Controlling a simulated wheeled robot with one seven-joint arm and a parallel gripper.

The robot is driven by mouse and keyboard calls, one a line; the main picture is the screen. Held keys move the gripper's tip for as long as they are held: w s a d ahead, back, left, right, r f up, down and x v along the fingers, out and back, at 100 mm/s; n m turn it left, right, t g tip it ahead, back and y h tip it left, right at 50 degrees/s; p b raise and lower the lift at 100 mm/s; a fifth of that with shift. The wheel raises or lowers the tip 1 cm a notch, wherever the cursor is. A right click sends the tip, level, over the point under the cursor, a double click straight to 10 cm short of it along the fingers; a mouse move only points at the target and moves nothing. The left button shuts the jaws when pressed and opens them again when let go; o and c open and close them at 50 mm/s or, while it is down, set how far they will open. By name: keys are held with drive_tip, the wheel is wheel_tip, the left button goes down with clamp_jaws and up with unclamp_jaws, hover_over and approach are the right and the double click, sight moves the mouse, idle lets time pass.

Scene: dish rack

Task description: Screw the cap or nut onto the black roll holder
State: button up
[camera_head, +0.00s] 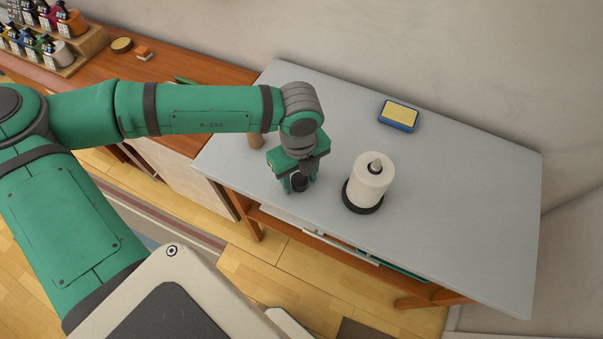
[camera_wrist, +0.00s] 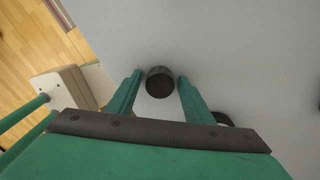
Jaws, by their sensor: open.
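The black roll holder stands upright on the grey table, its round black base (camera_head: 364,207) showing under a white paper roll (camera_head: 369,185). A grey rod end (camera_head: 375,167) pokes out of the roll's top, with no separate cap clearly visible on it. A small round black cap (camera_head: 299,183) is at my gripper, left of the roll holder. My gripper (camera_head: 298,189) points down and is open. In the wrist view the cap (camera_wrist: 160,82) sits between the spread fingertips (camera_wrist: 160,79), close to both; I cannot tell whether either finger touches it.
A blue-and-yellow sponge (camera_head: 398,115) lies at the back of the grey table (camera_head: 460,210). A brown object (camera_head: 256,141) is partly hidden behind my gripper. A wooden counter with a bottle rack (camera_head: 68,50) is at left. The table's right side is clear.

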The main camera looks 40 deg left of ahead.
drive_tip(key=shift+s+a, duration=0.1)
drive_tip(key=c, duration=1)
drive_tip(key=shift+r, duration=3)
